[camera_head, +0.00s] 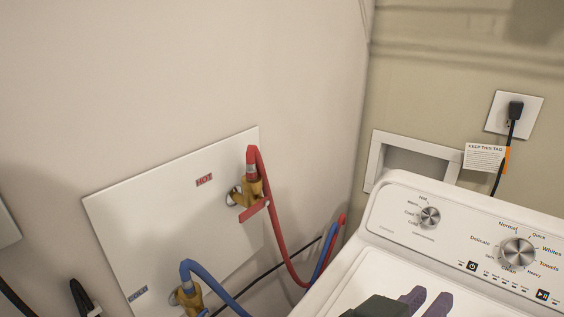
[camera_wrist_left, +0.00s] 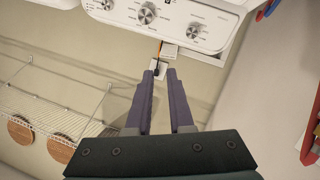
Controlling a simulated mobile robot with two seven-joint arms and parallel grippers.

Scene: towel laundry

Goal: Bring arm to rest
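My left gripper (camera_head: 432,292) is at the bottom edge of the head view, over the washing machine's top (camera_head: 366,278). Its two purple fingers stand apart with nothing between them. In the left wrist view the gripper (camera_wrist_left: 160,73) also shows open and empty, with its fingertips towards the washer's control panel (camera_wrist_left: 160,18). I cannot tell the exact gap to the machine. My right gripper is in neither view.
A wall plate (camera_head: 115,225) carries red (camera_head: 268,190) and blue (camera_head: 215,279) hoses left of the washer. A power outlet (camera_head: 497,117) with plug and tag (camera_head: 484,158) is behind it. A wire shelf (camera_wrist_left: 45,112) holds round brown things. Open air lies above the washer.

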